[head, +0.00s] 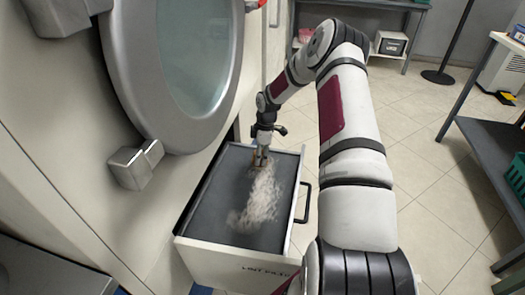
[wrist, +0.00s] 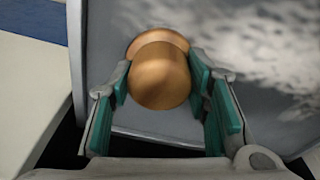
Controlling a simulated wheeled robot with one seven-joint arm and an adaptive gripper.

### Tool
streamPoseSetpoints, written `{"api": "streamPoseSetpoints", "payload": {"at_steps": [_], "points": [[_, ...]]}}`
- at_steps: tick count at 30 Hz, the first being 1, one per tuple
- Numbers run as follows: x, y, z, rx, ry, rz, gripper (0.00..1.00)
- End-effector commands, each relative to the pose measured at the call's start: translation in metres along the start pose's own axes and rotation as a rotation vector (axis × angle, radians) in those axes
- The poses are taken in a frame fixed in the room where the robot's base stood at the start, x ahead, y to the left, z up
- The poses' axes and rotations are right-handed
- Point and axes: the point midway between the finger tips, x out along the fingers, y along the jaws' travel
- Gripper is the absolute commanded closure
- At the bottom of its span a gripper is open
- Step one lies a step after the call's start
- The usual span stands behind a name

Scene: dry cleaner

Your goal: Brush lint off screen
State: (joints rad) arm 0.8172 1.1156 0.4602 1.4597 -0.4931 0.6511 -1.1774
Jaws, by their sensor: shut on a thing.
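An open white drawer (head: 235,262) with printed lettering, partly readable as "LINT", sticks out of the machine below its round door. A dark grey screen (head: 213,187) fills the drawer. Pale, fluffy lint (head: 262,195) lies in a patch from the middle of the screen toward its front; it also shows in the wrist view (wrist: 255,45). My gripper (head: 261,152) is over the back part of the screen, pointing down. Its fingers are shut on the round wooden handle of a brush (wrist: 160,75). The bristles are hidden, so I cannot tell whether they touch the screen.
The machine's round glass door (head: 195,50) and a grey latch block (head: 135,165) stand left of the drawer. A black handle (head: 303,200) is on the drawer's right side. A dark-topped table (head: 490,140) with a green basket (head: 517,178) stands right. Tiled floor between is clear.

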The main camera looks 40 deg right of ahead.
Motion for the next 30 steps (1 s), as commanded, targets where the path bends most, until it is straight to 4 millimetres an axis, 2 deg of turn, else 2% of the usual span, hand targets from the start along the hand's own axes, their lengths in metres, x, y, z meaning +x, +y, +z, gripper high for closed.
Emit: {"api": "streamPoseSetpoints", "payload": {"at_steps": [1,4,16,30], "points": [[0.009,-0.019,-0.002,-0.004,-0.002,-0.037,0.96],[0.008,-0.026,-0.005,-0.004,-0.003,-0.036,0.96],[0.008,-0.044,-0.010,-0.003,-0.002,-0.036,0.96],[0.006,-0.073,-0.020,-0.003,-0.002,-0.034,0.96]]}}
